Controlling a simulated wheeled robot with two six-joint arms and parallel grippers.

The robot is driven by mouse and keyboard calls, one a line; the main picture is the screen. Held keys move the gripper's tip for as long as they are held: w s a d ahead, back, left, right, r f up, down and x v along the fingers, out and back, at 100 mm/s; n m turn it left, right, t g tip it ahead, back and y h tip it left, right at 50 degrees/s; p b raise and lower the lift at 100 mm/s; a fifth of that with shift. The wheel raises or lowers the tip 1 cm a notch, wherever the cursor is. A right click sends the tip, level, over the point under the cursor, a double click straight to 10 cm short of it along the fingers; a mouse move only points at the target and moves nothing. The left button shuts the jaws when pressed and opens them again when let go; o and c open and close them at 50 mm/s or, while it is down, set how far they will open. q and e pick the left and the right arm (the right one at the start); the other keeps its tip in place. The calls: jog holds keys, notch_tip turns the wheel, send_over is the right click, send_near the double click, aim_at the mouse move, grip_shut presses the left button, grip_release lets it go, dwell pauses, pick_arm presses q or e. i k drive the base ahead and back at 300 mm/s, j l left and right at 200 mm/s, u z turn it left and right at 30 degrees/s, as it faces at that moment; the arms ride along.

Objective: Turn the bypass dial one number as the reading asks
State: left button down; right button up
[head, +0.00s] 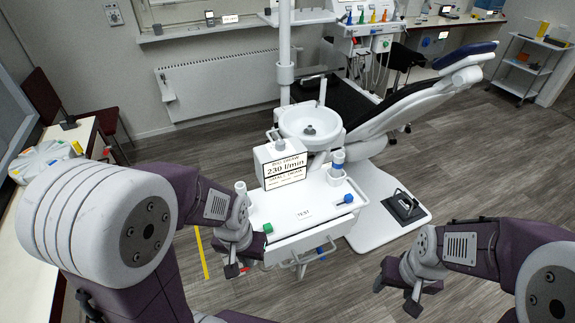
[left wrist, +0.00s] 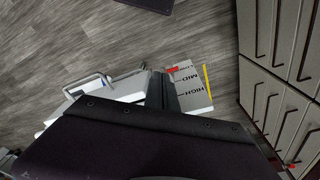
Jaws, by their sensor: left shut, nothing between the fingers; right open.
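A white box with a display (head: 280,164) stands on the white cart top (head: 305,210). Its large line reads 230 l/min; the small lines are too small to read surely. A blue knob (head: 347,200) is at the cart's right and a green one (head: 267,228) at its front left. I cannot tell which is the bypass dial. My left gripper (head: 232,268) is shut and empty, pointing down beside the cart's left front. In the left wrist view, a grey plate (left wrist: 191,88) marked MID and HIGH lies beyond my fingers. My right gripper (head: 412,302) is open and empty, right of the cart.
The plate carries a red mark (left wrist: 172,69); a yellow strip (left wrist: 208,83) runs beside it. A white basin (head: 311,124) and dental chair (head: 400,105) stand behind the cart. Drawers (left wrist: 280,60) line the right of the left wrist view. Floor is free between cart and right gripper.

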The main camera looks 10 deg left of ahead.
aim_at(279, 143)
jog(key=i+l+u, duration=0.2)
jog(key=l+u, duration=0.25)
jog(key=l, duration=0.15)
jog(key=i+l+u, duration=0.1)
jog(key=l+u, duration=0.3)
jog(key=l, duration=0.25)
jog(key=l+u, duration=0.45)
jog(key=l, duration=0.25)
jog(key=k+l+u, duration=0.1)
jog(key=l+u, duration=0.3)
jog(key=l, duration=0.25)
